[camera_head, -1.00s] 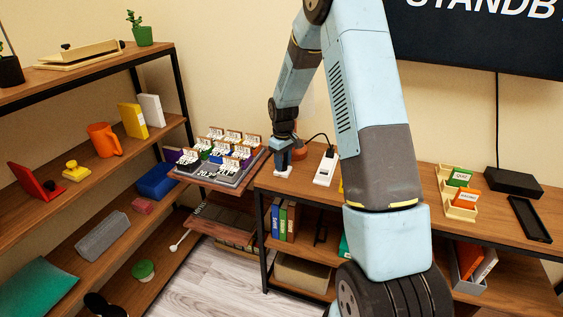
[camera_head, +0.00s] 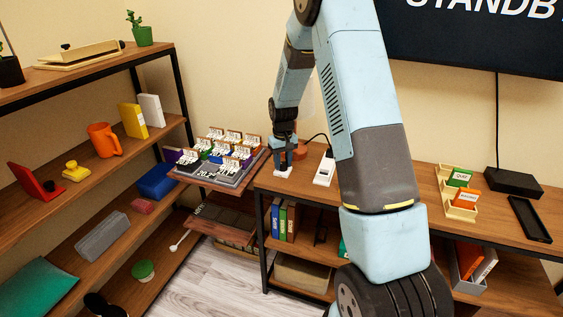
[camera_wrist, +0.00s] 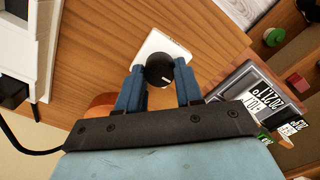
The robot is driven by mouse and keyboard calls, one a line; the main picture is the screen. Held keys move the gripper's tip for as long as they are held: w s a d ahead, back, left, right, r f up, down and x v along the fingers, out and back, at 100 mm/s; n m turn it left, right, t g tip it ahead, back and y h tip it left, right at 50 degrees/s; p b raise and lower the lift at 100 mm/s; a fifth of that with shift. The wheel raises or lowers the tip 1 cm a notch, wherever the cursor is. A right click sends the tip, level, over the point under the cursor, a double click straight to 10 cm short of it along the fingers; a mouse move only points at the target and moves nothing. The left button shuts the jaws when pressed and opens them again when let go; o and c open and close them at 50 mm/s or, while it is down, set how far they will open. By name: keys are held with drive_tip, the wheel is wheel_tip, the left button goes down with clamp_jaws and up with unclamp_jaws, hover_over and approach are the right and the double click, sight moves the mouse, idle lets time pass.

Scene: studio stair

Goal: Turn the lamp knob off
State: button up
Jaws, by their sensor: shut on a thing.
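The lamp knob (camera_wrist: 159,70) is round and black with a white pointer line, on a white square base (camera_wrist: 168,44) on the wooden desk. In the wrist view my gripper (camera_wrist: 160,74) has its two blue fingers on either side of the knob, shut on it. In the head view my gripper (camera_head: 284,163) is low over the desk's left end, at the white base (camera_head: 283,171); the knob is hidden there. An orange-brown round object, perhaps the lamp (camera_head: 299,150), stands just behind; it is partly hidden under my gripper in the wrist view (camera_wrist: 103,103).
A white power strip (camera_head: 325,169) with a black cable lies right of the gripper. A grey tray of labelled cards (camera_head: 232,178) stands to the left. Shelves (camera_head: 101,163) fill the left side. A card holder (camera_head: 459,213) and black tray (camera_head: 529,219) sit on the desk's right.

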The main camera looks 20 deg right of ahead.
sight(283, 163)
drive_tip(key=shift+w+r, duration=0.1)
drive_tip(key=o, duration=1)
drive_tip(key=shift+o, duration=0.2)
wheel_tip(283, 163, up, 14)
